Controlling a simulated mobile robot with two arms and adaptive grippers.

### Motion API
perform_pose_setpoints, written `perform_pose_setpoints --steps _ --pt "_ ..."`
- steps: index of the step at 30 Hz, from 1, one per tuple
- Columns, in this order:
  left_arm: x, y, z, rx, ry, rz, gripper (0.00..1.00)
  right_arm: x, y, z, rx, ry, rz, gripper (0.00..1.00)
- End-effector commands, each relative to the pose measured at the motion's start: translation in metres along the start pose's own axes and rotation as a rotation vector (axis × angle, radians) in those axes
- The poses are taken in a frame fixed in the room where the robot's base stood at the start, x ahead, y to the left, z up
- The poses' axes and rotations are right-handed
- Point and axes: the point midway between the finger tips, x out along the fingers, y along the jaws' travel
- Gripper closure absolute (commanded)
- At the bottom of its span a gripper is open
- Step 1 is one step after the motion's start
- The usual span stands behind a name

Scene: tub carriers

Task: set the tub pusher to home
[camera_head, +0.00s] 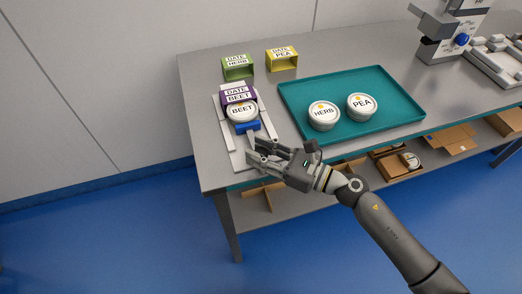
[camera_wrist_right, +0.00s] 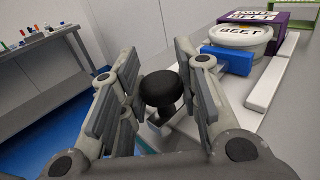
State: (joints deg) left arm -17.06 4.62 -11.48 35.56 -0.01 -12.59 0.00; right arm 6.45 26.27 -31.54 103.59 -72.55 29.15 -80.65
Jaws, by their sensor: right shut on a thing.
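The tub pusher is a blue block (camera_head: 247,127) on a pale carrier (camera_head: 233,145) at the left of the table. The block sits against the BEET tub (camera_head: 242,110), which is partly inside the purple DATE BEET box (camera_head: 239,94). In the right wrist view the blue block (camera_wrist_right: 228,59) stands beside the tub (camera_wrist_right: 241,38). My right gripper (camera_head: 257,151) is at the near end of the carrier, shut on the pusher's black knob (camera_wrist_right: 160,90). The knob is hard to make out in the head view. My left gripper is not in view.
A green DATE HERB box (camera_head: 237,67) and a yellow DATE PEA box (camera_head: 282,60) stand behind. A teal tray (camera_head: 380,82) holds the HERB tub (camera_head: 323,115) and PEA tub (camera_head: 362,106). A grey machine with a blue knob (camera_head: 461,40) stands far right.

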Motion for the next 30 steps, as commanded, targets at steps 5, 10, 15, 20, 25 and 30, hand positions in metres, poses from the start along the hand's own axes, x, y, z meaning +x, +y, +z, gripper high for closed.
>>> perform_pose_setpoints --steps 5,10,15,20,25,30 --pt "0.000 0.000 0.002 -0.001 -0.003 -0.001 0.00 0.000 0.000 0.000 0.000 0.000 0.000 1.00" --pt "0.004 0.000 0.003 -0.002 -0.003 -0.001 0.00 0.005 -0.006 -0.002 -0.001 -0.001 0.000 1.00" --pt "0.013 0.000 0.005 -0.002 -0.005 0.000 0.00 0.022 -0.023 -0.002 -0.002 -0.003 -0.001 1.00" --pt "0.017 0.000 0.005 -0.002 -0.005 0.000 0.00 0.032 -0.032 -0.001 0.001 -0.002 -0.001 1.00" --pt "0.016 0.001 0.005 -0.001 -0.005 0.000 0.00 0.033 -0.034 0.000 0.003 -0.001 -0.001 1.00" --pt "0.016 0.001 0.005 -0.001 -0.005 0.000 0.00 0.033 -0.034 0.000 0.004 -0.001 -0.001 0.69"
